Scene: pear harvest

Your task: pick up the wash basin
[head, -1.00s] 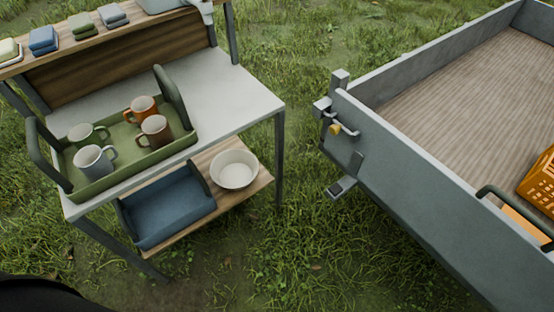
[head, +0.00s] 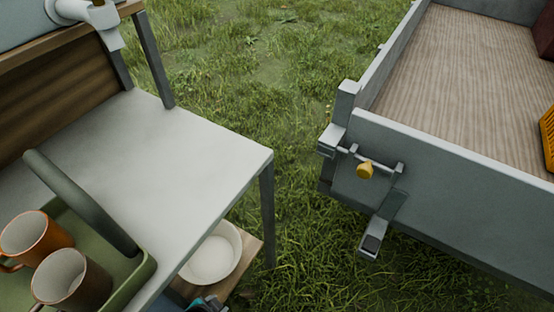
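The wash basin, a round white bowl (head: 213,254), sits upright on the wooden lower shelf (head: 248,251) of the bench, in the lower middle of the head view. The grey bench top hides its left side. A small dark and teal part shows at the bottom edge just below the basin; it is cut off, and I cannot tell what it is. I cannot make out either gripper, and nothing visibly holds the basin.
The grey bench top (head: 150,140) overhangs the shelf, with a leg (head: 267,215) right of the basin. A green tray (head: 140,275) with mugs (head: 35,238) stands on top. A grey trailer (head: 450,190) is at right. Grass lies between.

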